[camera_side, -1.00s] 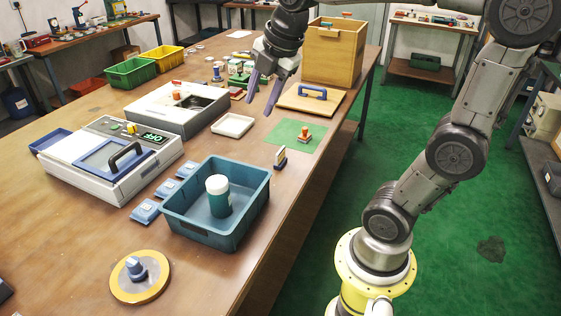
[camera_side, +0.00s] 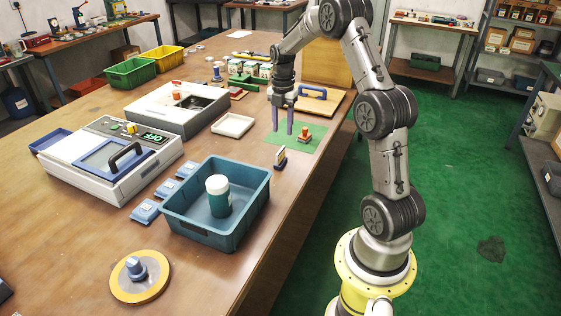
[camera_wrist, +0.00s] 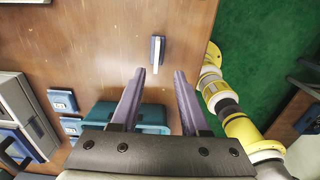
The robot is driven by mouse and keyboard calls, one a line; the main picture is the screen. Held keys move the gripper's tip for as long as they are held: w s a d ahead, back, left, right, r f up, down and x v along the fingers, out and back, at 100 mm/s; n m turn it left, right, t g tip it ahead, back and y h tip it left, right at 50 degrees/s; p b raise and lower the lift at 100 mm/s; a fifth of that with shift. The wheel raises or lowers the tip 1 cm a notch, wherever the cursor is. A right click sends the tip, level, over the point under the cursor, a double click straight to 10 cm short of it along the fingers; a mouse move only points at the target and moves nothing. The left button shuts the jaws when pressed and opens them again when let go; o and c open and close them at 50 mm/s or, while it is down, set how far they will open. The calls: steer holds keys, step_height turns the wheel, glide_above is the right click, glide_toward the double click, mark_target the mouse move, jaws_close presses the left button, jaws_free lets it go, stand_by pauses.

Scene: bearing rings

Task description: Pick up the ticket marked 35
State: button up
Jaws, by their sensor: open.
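Several small blue blocks with pale labels, which may be the tickets, lie in a row left of the blue bin in the side view: front (camera_side: 145,211), middle (camera_side: 167,189) and back (camera_side: 185,169). Some also show at the left of the wrist view (camera_wrist: 62,100). I cannot read any number, so I cannot tell which is 35. My gripper (camera_side: 282,130) points down at the green mat's left part, open and empty; its fingers also show in the wrist view (camera_wrist: 159,72).
The blue bin (camera_side: 258,196) holds a teal jar (camera_side: 218,198). An orange-topped stamp (camera_side: 304,133) stands on the green mat (camera_side: 318,142). A white tray (camera_side: 232,125), a grey-white machine (camera_side: 75,178) and a board with a blue handle (camera_side: 313,93) are nearby.

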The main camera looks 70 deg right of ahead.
mark_target(280, 150)
steer(key=f, duration=1)
steer(key=shift+w+a+f, duration=0.1)
steer(key=shift+w+a, duration=0.05)
steer(key=shift+w, duration=0.15)
jaws_close()
